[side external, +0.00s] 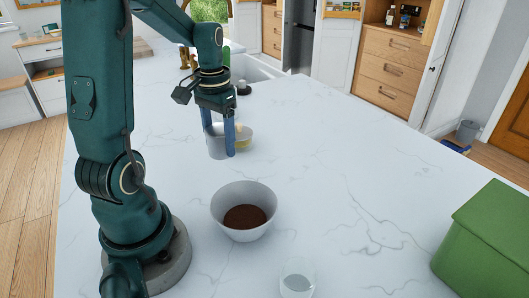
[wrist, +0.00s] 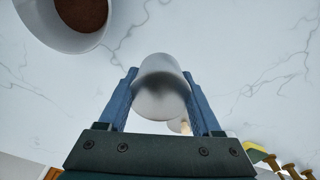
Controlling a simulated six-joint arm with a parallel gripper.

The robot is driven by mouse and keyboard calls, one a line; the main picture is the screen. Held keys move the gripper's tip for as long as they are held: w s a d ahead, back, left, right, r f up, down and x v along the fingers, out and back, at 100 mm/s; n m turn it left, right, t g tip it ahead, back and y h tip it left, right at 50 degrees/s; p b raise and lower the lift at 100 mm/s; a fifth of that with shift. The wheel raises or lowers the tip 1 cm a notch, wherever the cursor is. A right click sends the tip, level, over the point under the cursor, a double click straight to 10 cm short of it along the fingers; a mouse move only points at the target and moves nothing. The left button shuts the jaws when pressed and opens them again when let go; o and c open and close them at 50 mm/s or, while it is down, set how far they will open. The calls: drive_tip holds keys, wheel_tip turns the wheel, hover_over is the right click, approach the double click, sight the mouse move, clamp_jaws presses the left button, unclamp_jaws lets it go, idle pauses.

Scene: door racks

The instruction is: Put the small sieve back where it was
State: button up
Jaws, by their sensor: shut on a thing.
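My gripper (side external: 229,139) points down over the far part of the counter. It is shut on a pale grey, cup-shaped thing that looks like the small sieve (side external: 216,143). In the wrist view the sieve (wrist: 160,90) sits between the two blue fingers (wrist: 161,100), with its rounded, frosted-looking side towards the camera. It looks roughly upright in the side view. I cannot tell whether its underside touches the counter.
A white bowl (side external: 231,200) with brown powder (side external: 245,217) stands nearer the camera. A yellowish container (side external: 244,138) is just behind the gripper. A clear glass (side external: 297,279) and a green box (side external: 490,245) are in front. The right middle of the counter is clear.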

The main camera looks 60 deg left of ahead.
sight(224, 179)
drive_tip(key=shift+f, duration=3.8)
drive_tip(key=shift+f, duration=0.1)
drive_tip(key=o, duration=1.4)
